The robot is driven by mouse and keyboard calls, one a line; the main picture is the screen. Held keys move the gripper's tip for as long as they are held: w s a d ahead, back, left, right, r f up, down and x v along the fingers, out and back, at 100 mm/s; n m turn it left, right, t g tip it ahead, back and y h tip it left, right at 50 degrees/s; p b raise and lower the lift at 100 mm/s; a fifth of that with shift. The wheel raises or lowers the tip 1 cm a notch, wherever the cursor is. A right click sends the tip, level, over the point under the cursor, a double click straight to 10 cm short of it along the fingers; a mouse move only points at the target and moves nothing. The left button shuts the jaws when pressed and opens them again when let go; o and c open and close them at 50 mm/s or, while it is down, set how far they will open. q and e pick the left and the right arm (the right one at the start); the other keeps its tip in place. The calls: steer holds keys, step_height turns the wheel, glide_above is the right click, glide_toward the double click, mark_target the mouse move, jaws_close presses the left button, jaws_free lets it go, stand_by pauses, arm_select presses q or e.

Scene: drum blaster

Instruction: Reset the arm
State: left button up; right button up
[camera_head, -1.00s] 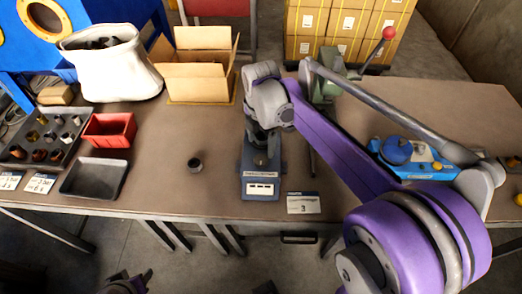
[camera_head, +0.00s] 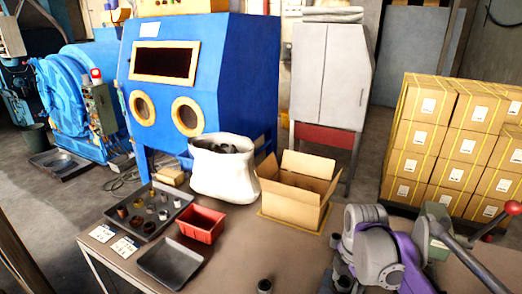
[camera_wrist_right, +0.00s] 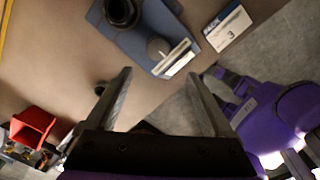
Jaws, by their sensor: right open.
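My right arm (camera_head: 375,248), purple and grey, shows at the lower right of the head view; its fingers are hidden there. In the right wrist view my right gripper (camera_wrist_right: 158,76) has its two fingers wide apart, with nothing between them, above the table. A blue scale (camera_wrist_right: 140,42) is beyond the fingertips, with a dark round part (camera_wrist_right: 121,12) at its far end. A purple arm with a dark end, apparently my left gripper (camera_wrist_right: 228,88), shows at the right of the wrist view; its jaw opening is unclear.
On the table are a red bin (camera_head: 202,224), an empty dark tray (camera_head: 170,264), a parts tray (camera_head: 126,229), a white sack (camera_head: 222,180), an open carton (camera_head: 295,195) and a small dark cup (camera_head: 264,286). A red-knobbed lever (camera_head: 512,207) stands at right. A blue cabinet (camera_head: 235,80) stands behind.

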steer(key=s+a+f+m+t+p, duration=0.1)
steer(key=s+a+f+m+t, duration=0.1)
steer(key=s+m, duration=0.5)
steer(key=s+a+f+m+t+p, duration=0.1)
steer(key=s+a+f+m+t, duration=0.2)
steer(key=s+m, duration=0.5)
steer(key=a+m, duration=0.1)
steer(key=m, duration=0.3)
steer(key=shift+a+f+p, duration=0.2)
steer(key=shift+a+p, duration=0.05)
steer(key=shift+p, duration=0.15)
